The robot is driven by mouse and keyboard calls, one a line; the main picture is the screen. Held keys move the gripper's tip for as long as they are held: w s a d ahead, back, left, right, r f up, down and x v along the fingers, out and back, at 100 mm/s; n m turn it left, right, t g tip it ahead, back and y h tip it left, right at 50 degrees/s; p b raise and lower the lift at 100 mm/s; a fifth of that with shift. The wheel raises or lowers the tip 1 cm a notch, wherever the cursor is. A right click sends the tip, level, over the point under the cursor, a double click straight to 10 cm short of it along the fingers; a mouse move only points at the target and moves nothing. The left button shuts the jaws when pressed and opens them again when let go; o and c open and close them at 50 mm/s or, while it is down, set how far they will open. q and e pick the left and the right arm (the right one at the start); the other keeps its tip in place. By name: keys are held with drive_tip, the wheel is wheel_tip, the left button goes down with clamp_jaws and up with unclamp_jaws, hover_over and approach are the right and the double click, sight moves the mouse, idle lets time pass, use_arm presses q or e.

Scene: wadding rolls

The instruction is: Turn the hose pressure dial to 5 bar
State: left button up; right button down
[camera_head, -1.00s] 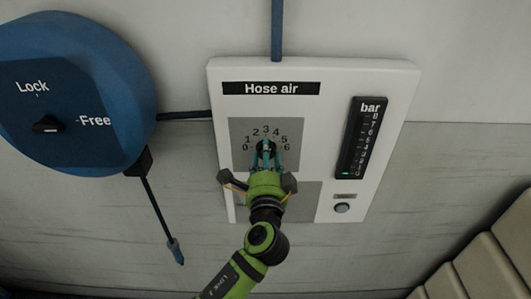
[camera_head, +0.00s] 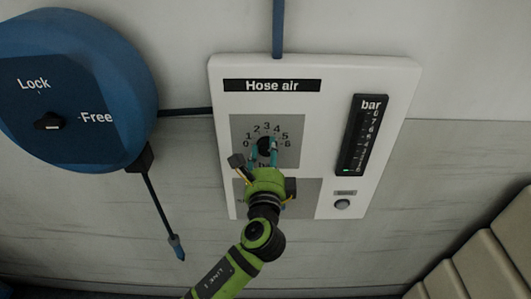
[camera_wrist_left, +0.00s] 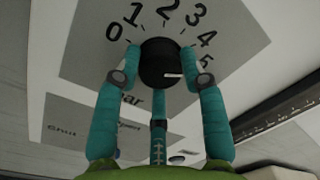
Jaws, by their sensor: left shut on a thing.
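The hose pressure dial (camera_head: 264,146) is a round black knob on a grey plate marked 0 to 6, on the white "Hose air" panel (camera_head: 398,90). My left gripper (camera_head: 267,150) is at the knob, its teal fingers around it. In the left wrist view, the fingers (camera_wrist_left: 160,60) are shut on the dial (camera_wrist_left: 158,60), one on each side. A short white mark on the knob's face points right, toward the 5 side; the exact reading cannot be told. The right finger hides the 6 and part of the 5. My right gripper is not in view.
A bar gauge (camera_head: 363,135) right of the dial has a small green light low on its scale. A round button (camera_head: 342,204) sits below it. A blue hose reel (camera_head: 100,70) with a Lock/Free knob (camera_head: 48,121) is at left. Beige padding (camera_head: 480,255) is at lower right.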

use_arm(q)
drive_tip(key=shift+d+r, duration=0.1)
drive_tip(key=shift+d, duration=0.1)
drive_tip(key=o, duration=1.1)
drive_tip(key=shift+c, duration=0.2)
drive_tip(key=shift+o, duration=0.4)
drive_tip(key=shift+d, duration=0.15)
drive_tip(key=shift+s, duration=0.2)
drive_tip(key=s, duration=1.1)
drive_tip(key=shift+s+a+f, duration=0.2)
drive_tip(key=shift+s+f, duration=0.1)
drive_tip(key=shift+f, duration=0.1)
